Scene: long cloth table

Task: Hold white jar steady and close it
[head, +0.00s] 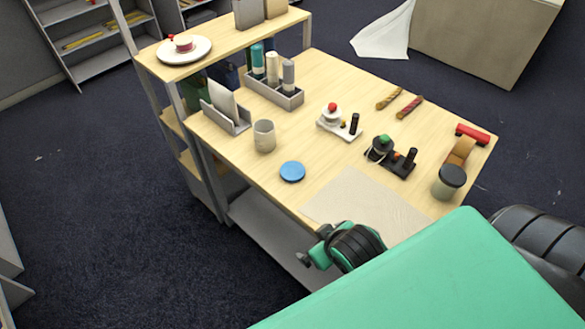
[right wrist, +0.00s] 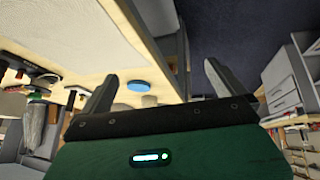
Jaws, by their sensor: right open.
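A white, cream-toned open jar (head: 264,136) stands upright on the table, next to the grey letter holder. A round blue lid (head: 292,171) lies flat on the table, apart from the jar and nearer to me; it also shows in the right wrist view (right wrist: 138,86). My right gripper (head: 308,257) is by the table's near edge, beside a pale mat, its fingers pointing left. In the right wrist view its two fingers (right wrist: 162,88) are spread with nothing between them. It touches neither jar nor lid. My left gripper is not in view.
The pale mat (head: 365,203) lies bare at the near edge. A dark-lidded jar (head: 449,183), a black stamp set (head: 390,155) and a white stamp set (head: 339,122) stand to the right. A grey bottle holder (head: 273,92) and letter holder (head: 226,117) stand behind the jar. A shelf rises at left.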

